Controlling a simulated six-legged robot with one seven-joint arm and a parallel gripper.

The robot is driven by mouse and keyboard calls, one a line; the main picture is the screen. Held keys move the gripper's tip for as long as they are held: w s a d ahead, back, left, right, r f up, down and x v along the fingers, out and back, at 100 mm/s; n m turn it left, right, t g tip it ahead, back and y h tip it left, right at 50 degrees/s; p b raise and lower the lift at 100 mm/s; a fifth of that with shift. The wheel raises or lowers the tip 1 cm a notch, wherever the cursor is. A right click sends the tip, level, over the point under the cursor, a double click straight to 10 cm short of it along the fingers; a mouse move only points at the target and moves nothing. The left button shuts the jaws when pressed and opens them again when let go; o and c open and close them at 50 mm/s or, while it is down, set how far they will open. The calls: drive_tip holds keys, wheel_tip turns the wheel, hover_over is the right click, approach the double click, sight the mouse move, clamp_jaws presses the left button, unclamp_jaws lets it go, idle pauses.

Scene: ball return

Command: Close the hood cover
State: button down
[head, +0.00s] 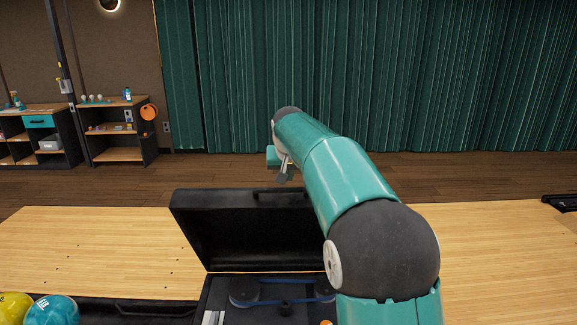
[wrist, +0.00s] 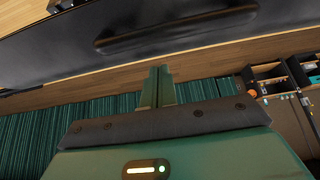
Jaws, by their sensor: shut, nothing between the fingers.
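The hood cover (head: 240,232) is a black lid standing open and upright at the back of a black box-like housing (head: 214,290). Its handle (head: 285,194) is on the top edge. In the wrist view the dark cover (wrist: 60,45) spans the top, with its long handle (wrist: 175,30). My gripper (head: 284,173) is above and near the cover's top edge in the head view, partly hidden by my arm. In the wrist view my gripper (wrist: 158,72) has its fingers together and empty, just below the cover's edge in the picture. No contact shows.
Blue belt parts (head: 245,293) lie inside the open housing. A yellow ball (head: 14,308) and a teal ball (head: 52,310) sit at lower left. Light wooden lane floor (head: 80,240) is clear on both sides. Shelves (head: 120,130) and green curtains (head: 440,80) stand far back.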

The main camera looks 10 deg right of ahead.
sight(289, 188)
drive_tip(key=shift+s+a+r, duration=0.1)
drive_tip(key=shift+s+a, duration=0.05)
drive_tip(key=shift+s, duration=0.65)
drive_tip(key=shift+s+a+f, duration=0.1)
drive_tip(key=shift+s+f, duration=0.2)
drive_tip(key=shift+s, duration=0.4)
drive_tip(key=shift+w, duration=0.1)
